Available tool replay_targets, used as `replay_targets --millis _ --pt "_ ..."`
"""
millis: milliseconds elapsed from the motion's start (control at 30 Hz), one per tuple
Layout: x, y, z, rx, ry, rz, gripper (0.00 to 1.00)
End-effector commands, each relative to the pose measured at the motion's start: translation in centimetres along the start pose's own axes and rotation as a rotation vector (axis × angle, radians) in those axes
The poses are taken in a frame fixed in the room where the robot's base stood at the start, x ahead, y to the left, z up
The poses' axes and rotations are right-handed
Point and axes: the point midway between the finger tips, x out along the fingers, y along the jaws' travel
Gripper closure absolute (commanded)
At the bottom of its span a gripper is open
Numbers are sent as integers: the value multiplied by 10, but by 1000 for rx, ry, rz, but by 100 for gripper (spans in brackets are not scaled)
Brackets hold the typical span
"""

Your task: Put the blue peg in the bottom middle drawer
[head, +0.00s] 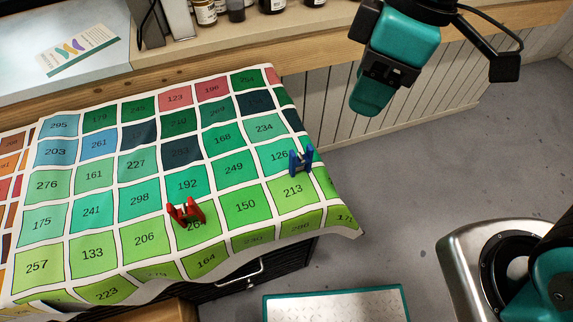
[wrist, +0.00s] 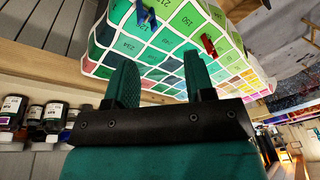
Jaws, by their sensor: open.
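The blue peg (head: 300,161) is on the colour-chart cloth near its right edge, at the squares 126 and 213. It also shows at the top of the wrist view (wrist: 146,14). My gripper (wrist: 162,75) is open and empty, its two teal fingers apart, with the cloth and peg beyond them. In the head view my gripper (head: 370,95) hangs at the upper right, well clear of the peg. A dark drawer front with a metal handle (head: 240,274) shows under the cloth's front edge. The bottom middle drawer cannot be made out.
A red peg (head: 186,211) stands on the cloth (head: 150,230), left of the blue one. Several jars (head: 206,12) line the wooden ledge behind. A teal-edged pale panel (head: 335,305) lies at the bottom. Grey floor (head: 400,190) is open to the right.

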Motion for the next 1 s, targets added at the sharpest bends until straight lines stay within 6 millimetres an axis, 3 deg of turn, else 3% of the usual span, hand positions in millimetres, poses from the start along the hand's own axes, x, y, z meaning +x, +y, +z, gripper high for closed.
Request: replay_targets --millis 33,200,333,467,800,1000 --pt "17 6 -16 -143 -44 7 51" --pt "52 19 -56 -543 -157 29 51" --pt "67 21 -72 -699 -203 32 51" --pt "86 23 -72 -738 -216 30 51" --pt "160 30 -57 -734 -214 29 51" --pt "183 33 -53 -733 -212 31 51"
